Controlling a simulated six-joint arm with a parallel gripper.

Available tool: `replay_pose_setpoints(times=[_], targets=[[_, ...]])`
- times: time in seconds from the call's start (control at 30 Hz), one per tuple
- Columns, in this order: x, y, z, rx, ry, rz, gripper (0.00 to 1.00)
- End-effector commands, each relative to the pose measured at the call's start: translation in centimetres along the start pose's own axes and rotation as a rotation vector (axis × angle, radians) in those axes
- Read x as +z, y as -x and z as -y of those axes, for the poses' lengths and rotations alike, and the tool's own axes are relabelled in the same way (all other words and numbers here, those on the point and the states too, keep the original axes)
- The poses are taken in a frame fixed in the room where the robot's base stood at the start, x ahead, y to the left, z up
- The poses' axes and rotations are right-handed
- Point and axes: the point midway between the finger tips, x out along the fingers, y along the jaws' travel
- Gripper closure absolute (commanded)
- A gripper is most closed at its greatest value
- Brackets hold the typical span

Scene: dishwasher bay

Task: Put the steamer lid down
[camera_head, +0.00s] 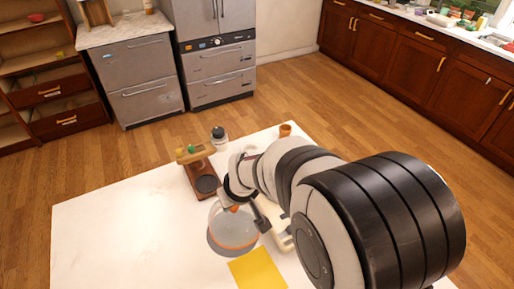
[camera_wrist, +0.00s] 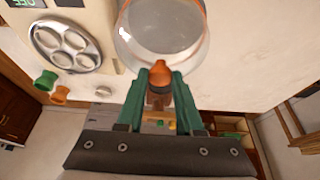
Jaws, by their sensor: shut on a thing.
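The steamer lid (camera_head: 232,241) is a clear dome with an orange rim, over the white tabletop left of the yellow sheet. In the wrist view the lid (camera_wrist: 163,35) is at the top centre, with its orange-brown knob (camera_wrist: 160,78) between my green fingers. My gripper (camera_wrist: 160,82) is shut on this knob. In the head view my gripper (camera_head: 236,208) is above the lid, partly hidden by my arm. I cannot tell whether the lid's rim touches the table.
The yellow sheet (camera_head: 257,269) lies just right of the lid. A pale appliance with a round steel plate (camera_wrist: 65,45) stands close by, mostly behind my arm. A wooden stand (camera_head: 200,177), a dark-topped jar (camera_head: 219,140) and an orange cup (camera_head: 285,130) stand farther back. The table's left (camera_head: 120,230) is clear.

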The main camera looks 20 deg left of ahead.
Motion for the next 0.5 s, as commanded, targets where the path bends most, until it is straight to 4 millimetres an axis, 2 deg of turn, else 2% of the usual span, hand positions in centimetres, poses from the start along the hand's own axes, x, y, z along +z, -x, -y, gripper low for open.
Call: replay_pose_setpoints(times=[0.1, 0.3, 0.5], targets=[[-0.2, -1.2, 0.9, -0.001, 0.0, 0.001, 1.0], [1.1, -4.5, 0.9, 0.0, -0.002, 0.001, 1.0], [1.1, -4.6, 0.9, 0.001, -0.002, -0.001, 1.0]])
